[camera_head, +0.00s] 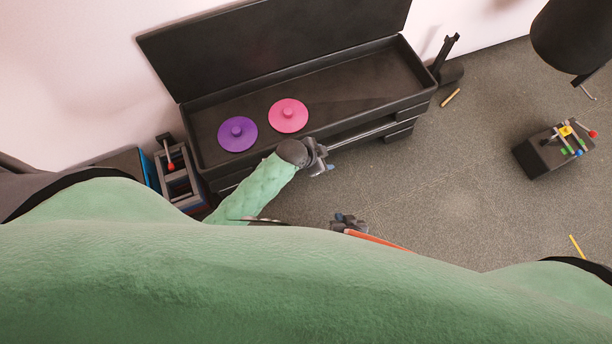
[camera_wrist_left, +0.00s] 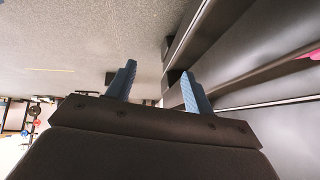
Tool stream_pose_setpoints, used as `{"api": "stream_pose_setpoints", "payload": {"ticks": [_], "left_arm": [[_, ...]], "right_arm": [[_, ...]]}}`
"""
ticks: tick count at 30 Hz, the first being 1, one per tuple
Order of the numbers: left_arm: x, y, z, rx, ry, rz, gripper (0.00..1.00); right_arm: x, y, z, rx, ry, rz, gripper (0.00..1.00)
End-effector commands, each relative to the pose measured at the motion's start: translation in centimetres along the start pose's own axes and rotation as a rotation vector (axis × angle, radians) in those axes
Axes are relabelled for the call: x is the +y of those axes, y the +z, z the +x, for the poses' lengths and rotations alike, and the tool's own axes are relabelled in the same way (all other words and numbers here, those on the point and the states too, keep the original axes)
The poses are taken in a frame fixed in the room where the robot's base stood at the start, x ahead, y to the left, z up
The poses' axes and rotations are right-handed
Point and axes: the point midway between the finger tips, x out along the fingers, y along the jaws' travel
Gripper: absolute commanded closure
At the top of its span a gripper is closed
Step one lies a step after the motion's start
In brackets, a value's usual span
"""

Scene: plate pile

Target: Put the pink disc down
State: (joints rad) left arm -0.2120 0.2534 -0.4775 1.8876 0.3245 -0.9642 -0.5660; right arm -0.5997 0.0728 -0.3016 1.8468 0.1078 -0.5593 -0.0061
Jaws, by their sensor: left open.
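The pink disc (camera_head: 288,115) lies flat in the black bench's tray, its round knob upward. The purple disc (camera_head: 238,134) lies to its left in the same tray, a small gap between them. My left gripper (camera_head: 324,168) is in front of the tray's front edge, below and right of the pink disc, and touches neither disc. In the left wrist view its two blue fingers (camera_wrist_left: 160,90) are apart with nothing between them, and a sliver of the pink disc (camera_wrist_left: 312,54) shows at the right edge. My right gripper (camera_head: 347,222) is lower, partly hidden by my green body; its fingers are unclear.
The black bench (camera_head: 335,132) has a raised back panel and drawers in front. A rack with a red-knobbed lever (camera_head: 178,186) stands at its left end. A black box with coloured parts (camera_head: 545,155) is on the floor at right. The tray's right half is empty.

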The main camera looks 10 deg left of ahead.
Motion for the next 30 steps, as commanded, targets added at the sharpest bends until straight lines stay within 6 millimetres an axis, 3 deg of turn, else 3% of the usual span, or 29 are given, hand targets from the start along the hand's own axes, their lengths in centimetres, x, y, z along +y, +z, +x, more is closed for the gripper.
{"api": "stream_pose_setpoints", "payload": {"ticks": [1,9,15,21,30], "left_arm": [[1.6,1.3,0.3,0.007,-0.011,-0.079,0.48],[8.3,8.1,0.6,0.047,-0.104,-0.485,0.48],[12.2,12.1,-0.1,0.067,-0.162,-0.696,0.48],[13.7,13.7,-0.5,0.075,-0.185,-0.775,0.48],[13.8,13.7,-0.5,0.076,-0.186,-0.777,0.48]], "right_arm": [[0.0,-0.1,0.0,0.001,0.000,0.000,1.00],[0.0,0.0,0.0,0.000,0.000,0.000,1.00],[-0.1,0.4,-0.1,-0.005,0.000,0.002,1.00],[-0.1,0.8,-0.2,-0.010,-0.001,0.003,1.00],[-0.1,0.5,-0.1,-0.006,0.000,0.002,1.00]]}}
